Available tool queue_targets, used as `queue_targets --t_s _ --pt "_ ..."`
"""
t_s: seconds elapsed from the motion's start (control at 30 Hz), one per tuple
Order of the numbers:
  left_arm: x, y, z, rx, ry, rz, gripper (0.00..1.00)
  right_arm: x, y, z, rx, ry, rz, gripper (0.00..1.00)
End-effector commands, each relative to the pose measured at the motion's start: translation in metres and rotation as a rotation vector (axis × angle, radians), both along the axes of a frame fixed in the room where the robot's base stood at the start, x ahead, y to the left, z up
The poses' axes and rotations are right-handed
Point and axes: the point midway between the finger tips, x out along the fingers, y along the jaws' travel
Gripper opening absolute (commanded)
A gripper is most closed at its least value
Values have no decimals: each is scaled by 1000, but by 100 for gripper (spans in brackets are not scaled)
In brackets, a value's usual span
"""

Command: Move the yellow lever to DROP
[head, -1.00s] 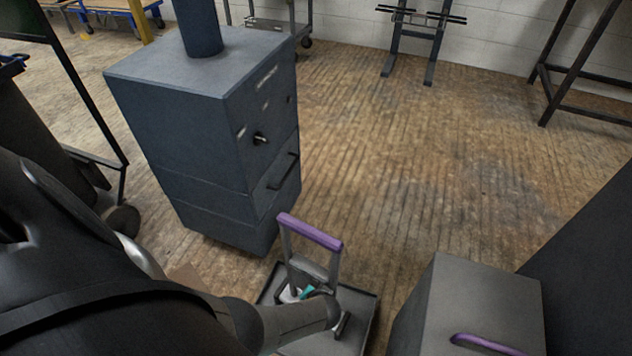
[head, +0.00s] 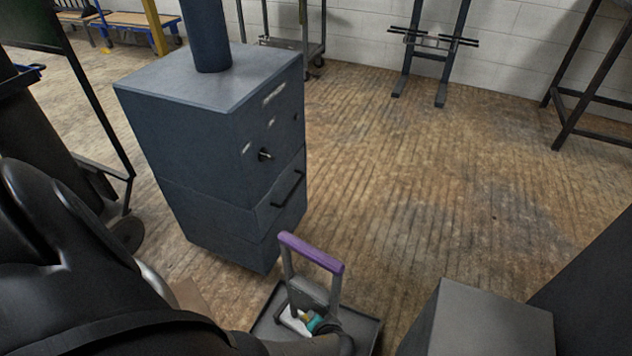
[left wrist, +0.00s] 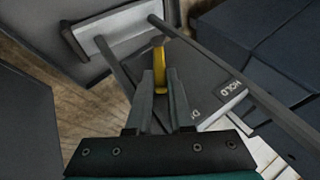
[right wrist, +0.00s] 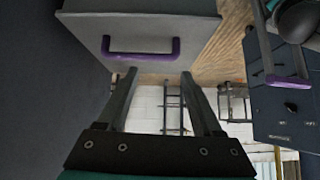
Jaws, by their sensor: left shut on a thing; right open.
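The yellow lever (left wrist: 158,58) stands up between the two fingers of my left gripper (left wrist: 159,78) in the left wrist view. The fingers are shut on it. A dark plate (left wrist: 205,85) beside it carries a HOLD label and a second label, partly covered, that starts with D. In the head view the lever is tiny, and my left gripper (head: 318,322) shows at the purple-handled unit (head: 312,252), mostly hidden by my arm. My right gripper (right wrist: 158,78) is open and empty, facing a grey box (right wrist: 90,30) with a purple handle (right wrist: 140,48).
A tall blue-grey cabinet (head: 205,130) with a black handle stands behind the purple-handled unit. The grey box also shows at lower right in the head view (head: 490,320). Dark racks (head: 435,50) stand along the white wall. The wooden floor (head: 420,170) in the middle is clear.

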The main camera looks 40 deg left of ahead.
Motion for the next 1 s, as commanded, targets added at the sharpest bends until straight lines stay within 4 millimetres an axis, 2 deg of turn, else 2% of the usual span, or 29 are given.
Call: queue_targets --t_s 0.03,0.3,0.67,1.0 --pt "1 0 0 -1 -1 -4 22 0 0 0 0 0 0 67" --pt "1 0 0 -1 -1 -2 50 0 0 0 -1 1 -1 67" --pt "0 -1 2 -1 0 -2 50 -2 -1 -1 -7 18 -1 67" --pt "-6 -9 14 -1 1 -1 50 -20 -26 6 -84 182 -35 67"
